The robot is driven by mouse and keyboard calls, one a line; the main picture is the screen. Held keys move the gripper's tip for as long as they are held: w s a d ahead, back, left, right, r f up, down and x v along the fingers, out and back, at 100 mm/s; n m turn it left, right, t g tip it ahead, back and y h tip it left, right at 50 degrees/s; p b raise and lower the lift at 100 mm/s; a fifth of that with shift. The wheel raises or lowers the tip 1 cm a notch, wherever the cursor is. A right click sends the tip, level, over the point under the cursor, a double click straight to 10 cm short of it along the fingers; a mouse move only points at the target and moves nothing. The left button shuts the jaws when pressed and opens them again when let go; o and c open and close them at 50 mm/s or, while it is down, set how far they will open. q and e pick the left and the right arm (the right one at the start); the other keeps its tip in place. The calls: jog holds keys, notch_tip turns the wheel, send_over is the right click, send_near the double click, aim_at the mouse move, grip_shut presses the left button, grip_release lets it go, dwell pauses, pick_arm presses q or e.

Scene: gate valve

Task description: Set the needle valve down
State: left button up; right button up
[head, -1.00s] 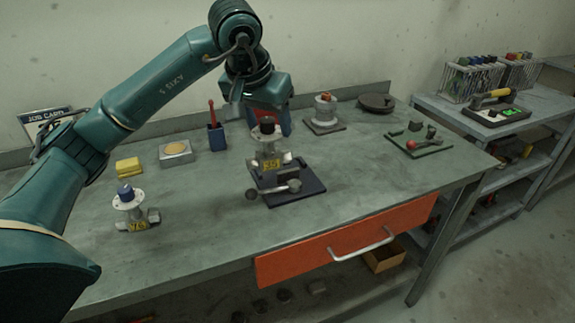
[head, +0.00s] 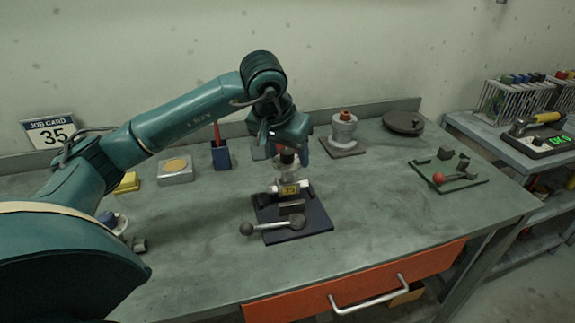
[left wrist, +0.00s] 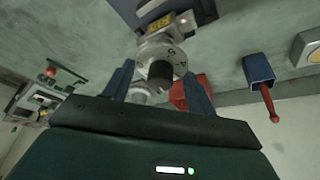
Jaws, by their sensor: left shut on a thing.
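The needle valve (head: 288,175) has a dark knob, a pale round dial and a yellow tag, and stands upright at the back of a dark plate (head: 315,220). I cannot tell whether its base touches the plate. My left gripper (head: 287,152) comes from above and is shut on the valve near its knob. In the left wrist view the valve's numbered dial (left wrist: 163,50) and dark knob show between the fingers of my left gripper (left wrist: 158,88). My right gripper is not in view.
A lever with ball ends (head: 275,228) lies on the plate. A second valve (head: 112,222) is partly hidden behind my left arm.

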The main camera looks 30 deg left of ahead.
aim_at(286, 162)
pick_arm(q)
jog(key=shift+f, duration=1.55)
jog(key=shift+f, duration=0.15)
jog(key=o, duration=1.7)
jog(key=v, duration=1.2)
